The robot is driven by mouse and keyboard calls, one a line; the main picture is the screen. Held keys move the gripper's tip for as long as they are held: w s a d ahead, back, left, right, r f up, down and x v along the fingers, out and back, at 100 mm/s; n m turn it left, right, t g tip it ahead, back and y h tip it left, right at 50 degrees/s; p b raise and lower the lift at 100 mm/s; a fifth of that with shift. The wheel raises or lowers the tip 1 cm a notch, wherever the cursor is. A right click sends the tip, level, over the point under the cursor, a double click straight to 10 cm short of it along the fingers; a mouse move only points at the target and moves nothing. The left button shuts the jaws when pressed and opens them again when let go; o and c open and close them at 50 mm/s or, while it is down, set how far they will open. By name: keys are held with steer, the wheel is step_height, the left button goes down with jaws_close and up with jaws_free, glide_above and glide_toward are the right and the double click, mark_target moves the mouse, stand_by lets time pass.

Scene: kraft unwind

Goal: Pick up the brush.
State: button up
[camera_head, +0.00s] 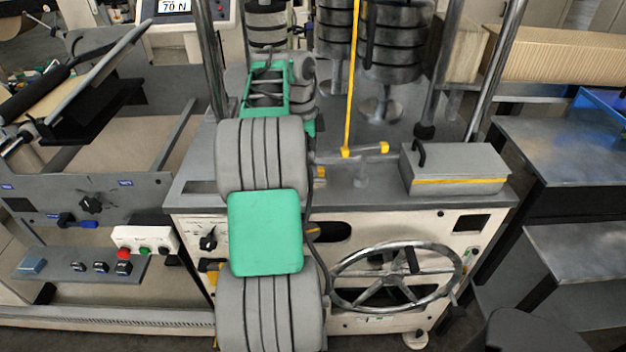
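I cannot make out a brush in the head view. My grey and green arm rises through the middle of the picture and hides part of the machine behind it. I cannot pick out my gripper's fingertips at the far end of the arm.
A grey machine table (375,188) stands ahead, with a grey lidded box (455,168) on its right. A thin yellow rod (352,75) rises behind a short yellow-ended bar (365,150). A handwheel (395,277) fronts the cabinet. Grey shelves (565,150) stand at the right.

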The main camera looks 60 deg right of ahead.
step_height(320, 180, down, 4)
steer(key=shift+s+f+b, duration=0.15)
steer(key=shift+b, duration=0.25)
steer(key=shift+c, duration=0.3)
jaws_close()
